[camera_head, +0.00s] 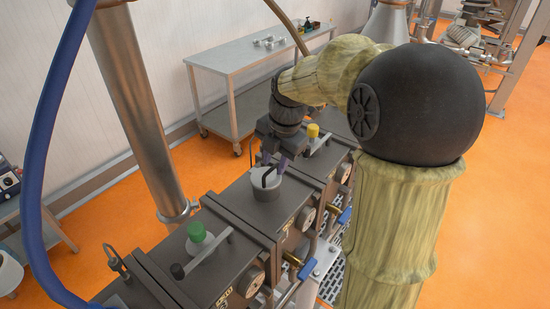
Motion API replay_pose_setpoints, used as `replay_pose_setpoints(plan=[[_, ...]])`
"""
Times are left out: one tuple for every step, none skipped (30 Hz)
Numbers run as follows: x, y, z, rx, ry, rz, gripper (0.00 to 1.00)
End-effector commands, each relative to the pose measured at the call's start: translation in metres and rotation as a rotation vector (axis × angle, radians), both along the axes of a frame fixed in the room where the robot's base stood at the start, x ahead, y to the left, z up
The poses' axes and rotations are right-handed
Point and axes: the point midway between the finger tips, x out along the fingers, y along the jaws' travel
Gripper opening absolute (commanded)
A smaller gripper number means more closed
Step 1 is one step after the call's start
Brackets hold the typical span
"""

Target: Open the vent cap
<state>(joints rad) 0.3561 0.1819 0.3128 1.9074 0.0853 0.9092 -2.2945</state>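The vent cap (263,186) is a light grey round lid with a black loop handle (266,178). It sits on a grey collar on top of the dark barrel housing, near the picture's centre, and looks seated. My gripper (268,168) points down right over the cap, with its fingertips at the height of the handle. The fingers look apart, one left of the handle and one purplish finger at its right. Whether either finger touches the handle is too small to tell.
Along the dark housing (160,262) stand a green-topped cap (196,231) in front and a yellow one (313,130) behind, with bar handles beside them. A steel column (140,110) and blue hose (45,130) rise at left. A steel table (245,62) stands behind.

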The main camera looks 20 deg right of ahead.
Motion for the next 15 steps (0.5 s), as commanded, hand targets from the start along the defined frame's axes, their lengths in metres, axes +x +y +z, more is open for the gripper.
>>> replay_pose_setpoints(plan=[[0.0002, 0.0004, -0.0015, 0.000, 0.000, 0.000, 0.31], [0.0003, 0.0004, -0.0018, 0.000, 0.000, 0.000, 0.31], [0.0004, 0.0004, -0.0019, 0.000, 0.000, 0.000, 0.31], [0.0004, 0.0004, -0.0019, 0.000, 0.000, 0.000, 0.31], [0.0004, 0.0004, -0.0019, 0.000, 0.000, 0.000, 0.31], [0.0004, 0.0004, -0.0018, 0.000, 0.000, 0.000, 0.31], [0.0004, 0.0004, -0.0017, 0.000, 0.000, 0.000, 0.31], [0.0004, 0.0004, -0.0017, 0.000, 0.000, 0.001, 0.31], [0.0004, 0.0003, -0.0016, 0.000, 0.000, 0.000, 0.25], [0.0004, 0.0004, -0.0016, -0.001, -0.001, 0.001, 0.19], [0.0004, 0.0004, -0.0015, 0.000, 0.000, 0.000, 0.13], [0.0004, 0.0004, -0.0015, 0.000, 0.000, 0.001, 0.05], [0.0004, 0.0003, -0.0015, -0.001, -0.001, 0.001, 0.00], [0.0004, 0.0003, -0.0014, 0.000, 0.000, 0.001, 0.00], [0.0004, 0.0003, -0.0014, 0.000, -0.001, 0.001, 0.00]])
